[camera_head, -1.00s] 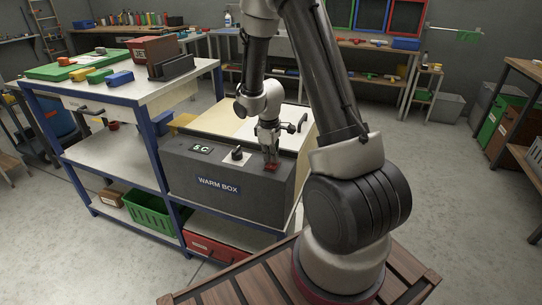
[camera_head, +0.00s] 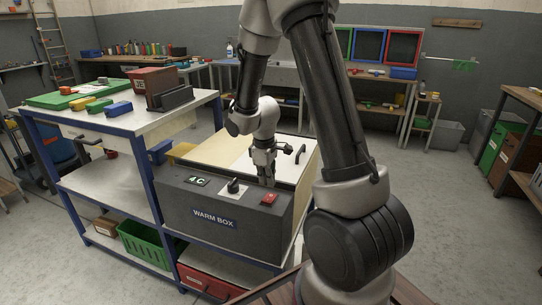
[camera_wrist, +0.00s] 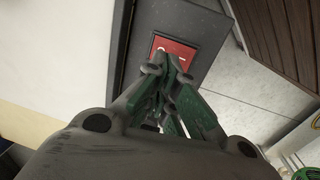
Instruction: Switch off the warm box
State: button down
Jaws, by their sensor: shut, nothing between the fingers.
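The warm box (camera_head: 175,212) is a dark grey box with a "WARM BOX" label, standing beside the blue-framed bench. Its sloped panel carries a small display (camera_head: 197,181) that appears to read "4 C", a black knob (camera_head: 234,187) and a red rocker switch (camera_head: 269,198). In the wrist view the red switch (camera_wrist: 186,47) lies just beyond my fingertips, with white marks on it. My gripper (camera_head: 267,183) is shut and empty, pointing down just behind the switch; it also shows in the wrist view (camera_wrist: 165,68). I cannot tell whether the fingertips touch the switch.
The box's pale lid (camera_head: 222,152) with a black handle (camera_head: 301,153) lies behind the panel, under my gripper.

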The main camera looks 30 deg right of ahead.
aim_at(268, 195)
notch_tip(268, 195, up, 9)
jog(key=shift+w+d+r, duration=0.2)
jog(key=shift+w+d, duration=0.15)
jog(key=shift+d, duration=0.05)
dwell(0.4)
jog(key=s+a+r+m+t, duration=0.1)
jog(key=s+r+m, duration=0.1)
jog(key=s+r, duration=0.3)
jog(key=s+a+r+m+t, duration=0.1)
jog(key=s+r+m, duration=0.2)
jog(key=s, duration=0.8)
jog(key=s+a+r+m+t+y, duration=0.1)
jog(key=s+r+m, duration=0.1)
jog(key=s+r, duration=0.5)
jog(key=shift+s+r+m+t, duration=0.2)
jog(key=shift+s+m+t, duration=0.1)
jog(key=shift+s, duration=0.1)
jog(key=c, duration=2.2)
grip_release()
